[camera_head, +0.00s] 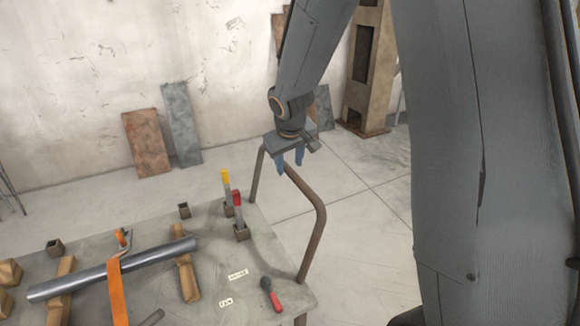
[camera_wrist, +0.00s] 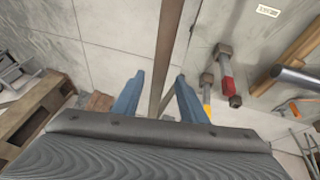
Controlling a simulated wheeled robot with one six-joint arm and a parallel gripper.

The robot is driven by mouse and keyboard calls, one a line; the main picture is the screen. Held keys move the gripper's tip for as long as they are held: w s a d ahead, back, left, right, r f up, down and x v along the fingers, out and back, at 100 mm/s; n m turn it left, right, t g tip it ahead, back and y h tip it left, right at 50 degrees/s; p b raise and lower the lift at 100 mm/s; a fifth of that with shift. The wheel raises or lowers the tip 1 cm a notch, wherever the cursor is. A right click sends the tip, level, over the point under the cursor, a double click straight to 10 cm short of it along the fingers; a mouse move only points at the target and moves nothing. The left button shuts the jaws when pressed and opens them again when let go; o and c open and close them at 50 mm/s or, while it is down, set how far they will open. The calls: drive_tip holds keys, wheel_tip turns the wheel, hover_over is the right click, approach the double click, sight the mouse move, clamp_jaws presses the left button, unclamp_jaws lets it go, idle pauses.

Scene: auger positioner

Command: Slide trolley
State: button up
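The trolley is a grey-topped table (camera_head: 215,270) at the lower left of the head view. A brown bent-tube handle (camera_head: 309,190) rises from its right end. My gripper (camera_head: 290,164) points down at the handle's far upper end. In the wrist view, the handle bar (camera_wrist: 168,50) runs between the two blue fingers of my gripper (camera_wrist: 160,97), with a gap on each side. The fingers are open and do not appear to press on the bar. I cannot tell exactly how deep the bar sits between them.
On the tabletop lie a metal tube (camera_head: 120,270) on wooden blocks (camera_head: 186,276), an orange strap (camera_head: 117,292), a red-handled screwdriver (camera_head: 271,294) and clamps with yellow and red tips (camera_head: 238,213). Panels (camera_head: 146,143) lean on the wall. The floor right of the handle (camera_head: 370,245) is clear.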

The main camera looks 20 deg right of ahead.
drive_tip(key=shift+x, duration=1.2)
drive_tip(key=shift+c, duration=0.3)
clamp_jaws()
